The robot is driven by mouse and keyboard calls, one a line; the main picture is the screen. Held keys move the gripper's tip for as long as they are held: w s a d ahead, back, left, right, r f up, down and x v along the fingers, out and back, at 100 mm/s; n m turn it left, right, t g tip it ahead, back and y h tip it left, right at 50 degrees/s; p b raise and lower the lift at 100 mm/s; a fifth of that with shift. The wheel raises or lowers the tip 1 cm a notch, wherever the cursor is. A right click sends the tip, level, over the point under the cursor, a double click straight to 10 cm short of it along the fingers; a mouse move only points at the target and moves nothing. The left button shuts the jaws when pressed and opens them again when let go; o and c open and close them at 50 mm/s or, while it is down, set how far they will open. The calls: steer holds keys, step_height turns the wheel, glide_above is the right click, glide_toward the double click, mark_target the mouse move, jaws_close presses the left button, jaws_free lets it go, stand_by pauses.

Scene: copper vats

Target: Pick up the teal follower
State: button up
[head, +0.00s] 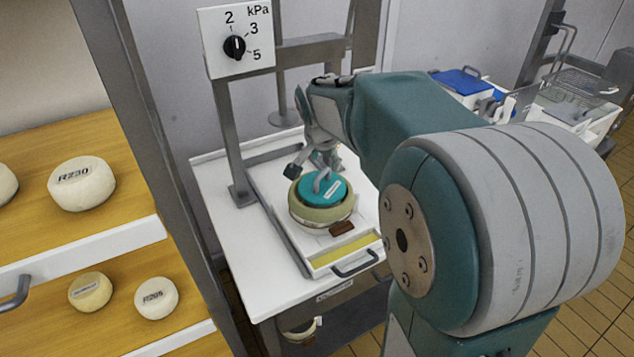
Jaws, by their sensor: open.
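The teal follower (311,191) is a round disc with a raised grey-teal handle and a small white label. It sits on top of a pale, yellowish round mould (320,214) on the press tray. My gripper (308,168) is open, just above and behind the follower, close to its handle. One dark fingertip shows to the left of the handle. I cannot tell whether the fingers touch the handle, as they overlap it in this view.
A grey press frame (238,140) stands around the tray, with a kPa dial (235,47) above. Wooden shelves (30,135) with cheeses stand at left. A brown block (342,228) lies before the mould. A blue-lidded bin (458,82) stands at back right.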

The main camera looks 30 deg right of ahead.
mark_target(320, 174)
steer(key=x, duration=0.5)
steer(key=a+x, duration=0.1)
steer(key=x, duration=0.1)
steer(key=shift+w+a+f, duration=0.1)
steer(key=shift+w+f, duration=0.1)
steer(key=shift+f, duration=0.1)
steer(key=shift+w+d+f, duration=0.1)
steer(key=shift+d+f, duration=0.15)
steer(key=shift+d, duration=0.1)
steer(key=shift+a, duration=0.25)
jaws_close()
